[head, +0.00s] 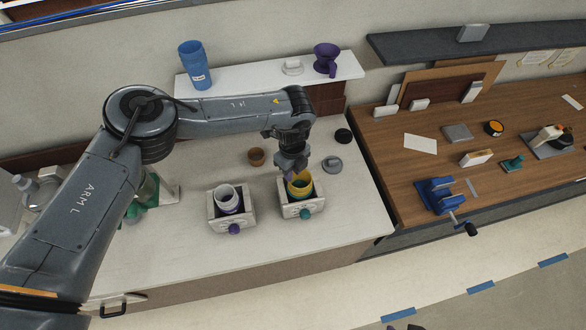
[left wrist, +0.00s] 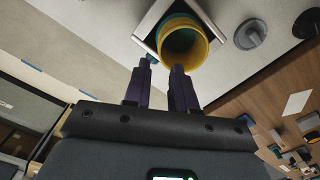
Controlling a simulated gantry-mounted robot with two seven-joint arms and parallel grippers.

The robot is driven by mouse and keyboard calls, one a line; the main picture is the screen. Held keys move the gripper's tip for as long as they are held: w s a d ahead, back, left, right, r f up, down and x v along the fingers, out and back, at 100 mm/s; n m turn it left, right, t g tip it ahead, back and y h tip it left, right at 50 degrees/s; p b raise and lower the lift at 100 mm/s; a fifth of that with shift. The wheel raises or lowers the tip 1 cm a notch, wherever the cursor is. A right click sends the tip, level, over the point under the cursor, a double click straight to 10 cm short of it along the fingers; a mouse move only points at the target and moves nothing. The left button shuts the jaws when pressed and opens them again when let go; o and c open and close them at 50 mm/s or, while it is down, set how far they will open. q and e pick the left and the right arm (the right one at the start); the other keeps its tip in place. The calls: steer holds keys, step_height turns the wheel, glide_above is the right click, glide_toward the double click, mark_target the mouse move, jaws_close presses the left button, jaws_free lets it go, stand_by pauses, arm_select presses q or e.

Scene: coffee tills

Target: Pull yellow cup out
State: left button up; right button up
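Small dark shapes at the head view's bottom edge may be my right gripper.
A second white box (head: 230,218) with a purple knob holds a white cup (head: 227,196) to the left. A wooden counter (head: 390,150) adjoins on the right.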

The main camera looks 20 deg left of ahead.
mark_target(305, 175)
arm_select(q)
steer(key=shift+w+r, duration=0.15)
step_height(305, 175, down, 8)
steer(key=b, duration=0.6)
steer(key=shift+b, duration=0.3)
steer(key=shift+r+p, duration=0.2)
steer(key=shift+p, duration=0.1)
steer(key=shift+c, duration=2)
jaws_close()
